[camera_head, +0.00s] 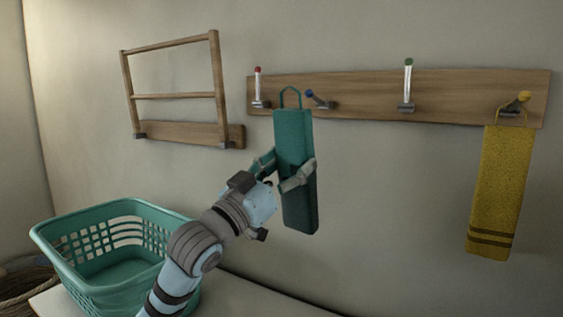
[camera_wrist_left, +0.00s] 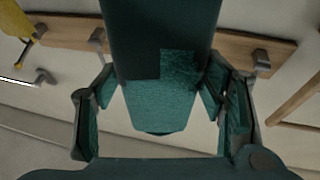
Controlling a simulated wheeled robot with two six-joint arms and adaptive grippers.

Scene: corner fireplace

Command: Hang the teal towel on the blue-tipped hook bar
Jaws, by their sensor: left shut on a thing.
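The teal towel (camera_head: 294,140) hangs upright in front of the wall, a thin teal loop (camera_head: 291,90) standing up from its top. My left gripper (camera_head: 284,172) is shut on the towel around its middle. The towel also fills the middle of the left wrist view (camera_wrist_left: 160,95), between the two fingers. The blue-tipped hook bar (camera_head: 321,101) slants out from the wooden board, its blue tip just right of the loop. The loop looks beside the tip, not around it; their depth gap I cannot tell. My right gripper is out of view.
The wooden board (camera_head: 375,88) also carries an upright red-tipped hook (camera_head: 258,88), an upright green-tipped hook (camera_head: 408,85) and a yellow-tipped hook (camera_head: 518,103) with a yellow towel (camera_head: 498,190). A wooden rack (camera_head: 171,95) is left on the wall. A teal basket (camera_head: 85,275) stands lower left.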

